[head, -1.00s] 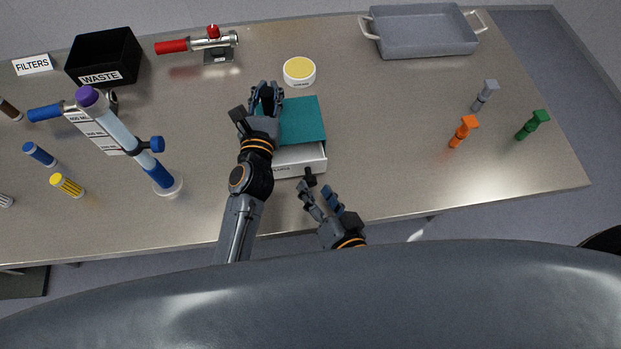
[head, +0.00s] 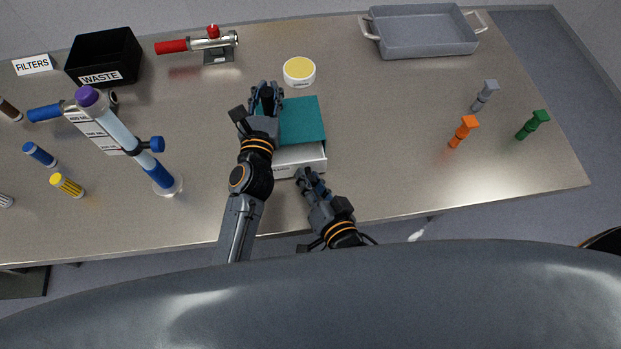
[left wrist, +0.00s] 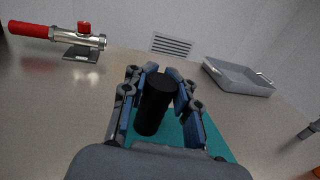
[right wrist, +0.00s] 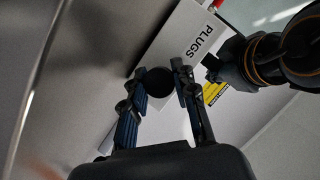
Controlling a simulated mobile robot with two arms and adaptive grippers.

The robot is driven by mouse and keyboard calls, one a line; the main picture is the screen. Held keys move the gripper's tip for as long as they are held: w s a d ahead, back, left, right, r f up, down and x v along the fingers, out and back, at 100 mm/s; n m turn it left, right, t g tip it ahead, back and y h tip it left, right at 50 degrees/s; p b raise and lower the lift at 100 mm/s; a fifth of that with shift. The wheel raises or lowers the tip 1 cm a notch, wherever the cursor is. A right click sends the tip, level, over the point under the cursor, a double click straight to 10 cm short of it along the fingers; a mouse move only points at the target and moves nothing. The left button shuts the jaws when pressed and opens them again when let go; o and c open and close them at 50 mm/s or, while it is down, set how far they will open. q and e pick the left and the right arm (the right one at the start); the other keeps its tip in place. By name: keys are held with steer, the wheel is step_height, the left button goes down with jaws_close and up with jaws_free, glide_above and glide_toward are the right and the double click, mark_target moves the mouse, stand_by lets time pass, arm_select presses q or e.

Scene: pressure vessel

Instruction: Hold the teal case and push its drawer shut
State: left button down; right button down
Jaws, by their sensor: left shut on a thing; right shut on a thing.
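The teal case (head: 302,121) sits on the metal table, with its white drawer (head: 301,158) sticking out toward me. My left gripper (head: 265,96) is at the case's left side, shut on an upright black post (left wrist: 154,104); the teal top shows behind it in the left wrist view (left wrist: 190,128). My right gripper (head: 308,178) is at the drawer's front, shut on its round black knob (right wrist: 158,82). The drawer front reads "PLUGS" in the right wrist view (right wrist: 187,45). The knob is hidden by my fingers in the head view.
A white tub with a yellow top (head: 299,71) stands behind the case. A grey tray (head: 423,32) is at the back.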

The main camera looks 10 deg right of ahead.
mark_target(310, 167)
steer(key=shift+w, duration=2.4)
arm_select(q)
steer(key=shift+s, duration=0.1)
arm_select(e)
steer(key=c, duration=1)
jaws_free()
arm_select(q)
steer(key=shift+f, duration=0.1)
arm_select(e)
steer(key=shift+s, duration=0.1)
steer(key=v, duration=1.2)
steer(key=shift+r, duration=0.1)
arm_select(q)
steer(key=c, duration=0.9)
jaws_free()
steer(key=shift+c, duration=0.2)
